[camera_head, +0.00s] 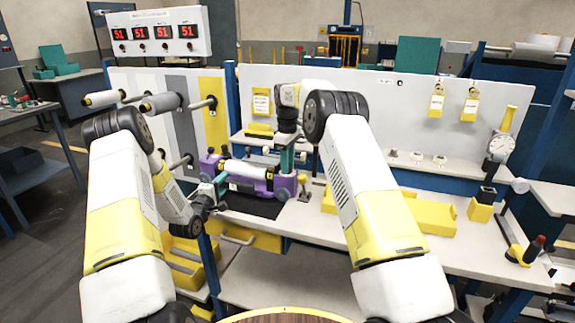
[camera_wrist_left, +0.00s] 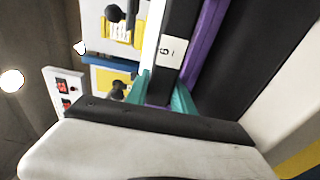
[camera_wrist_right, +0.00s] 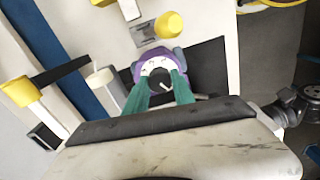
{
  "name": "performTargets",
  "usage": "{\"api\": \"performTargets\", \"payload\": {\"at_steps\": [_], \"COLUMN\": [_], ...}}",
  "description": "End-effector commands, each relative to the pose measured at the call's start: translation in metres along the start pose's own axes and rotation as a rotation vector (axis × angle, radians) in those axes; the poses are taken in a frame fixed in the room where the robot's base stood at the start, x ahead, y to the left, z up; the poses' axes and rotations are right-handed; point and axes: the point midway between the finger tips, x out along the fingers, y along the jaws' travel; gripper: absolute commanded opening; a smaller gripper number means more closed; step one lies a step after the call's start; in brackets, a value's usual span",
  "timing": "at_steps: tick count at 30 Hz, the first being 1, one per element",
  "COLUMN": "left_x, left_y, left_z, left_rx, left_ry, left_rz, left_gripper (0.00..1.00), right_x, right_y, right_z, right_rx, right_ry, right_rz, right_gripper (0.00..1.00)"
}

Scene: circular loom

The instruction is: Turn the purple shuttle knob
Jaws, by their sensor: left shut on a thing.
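The purple shuttle (camera_head: 258,186) lies on a dark mat on the bench, with a white roll along its top. My left gripper (camera_head: 221,182) is shut on the shuttle near its left end; the left wrist view shows the purple body (camera_wrist_left: 157,98) between its teal fingers. My right gripper (camera_head: 287,160) points down over the shuttle's right end. In the right wrist view, the purple knob (camera_wrist_right: 157,71) with a white marked face sits just beyond and between the open teal fingers. I cannot tell whether they touch it.
Yellow trays (camera_head: 425,214) stand right of the shuttle, partly behind my right arm. A small stand (camera_head: 304,190) is close to the shuttle's right end. Rolls on pegs (camera_head: 165,102) stick out at the left. A dial gauge (camera_head: 499,148) is at the far right.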

Motion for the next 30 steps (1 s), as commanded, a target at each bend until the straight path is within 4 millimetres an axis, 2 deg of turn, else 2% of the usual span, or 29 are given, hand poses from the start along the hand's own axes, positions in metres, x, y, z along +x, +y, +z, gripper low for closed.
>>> {"api": "performTargets", "payload": {"at_steps": [1,2,14,20,30], "left_x": [-0.0029,-0.0029,-0.0029,-0.0028,-0.0028], "left_y": [-0.0092,-0.0092,-0.0092,-0.0092,-0.0092], "left_z": [0.0012,0.0012,0.0012,0.0012,0.0012], "left_rx": [-0.004,-0.004,-0.004,-0.004,-0.004], "left_ry": [-0.001,-0.001,-0.001,-0.001,-0.001], "left_rz": [-0.022,-0.022,-0.022,-0.022,-0.022], "left_gripper": [0.00,0.00,0.00,0.00,0.00], "right_x": [0.0000,0.0000,-0.0001,-0.0001,-0.0002], "right_y": [-0.0003,-0.0003,-0.0005,-0.0003,-0.0005], "right_z": [-0.0001,-0.0001,-0.0001,0.0001,-0.0002], "right_rx": [0.000,0.000,0.059,0.184,0.497], "right_ry": [0.000,0.000,-0.001,-0.002,-0.002], "right_rz": [-0.001,-0.001,-0.001,-0.001,-0.001], "right_gripper": [0.05,0.00,0.00,0.00,0.00]}}
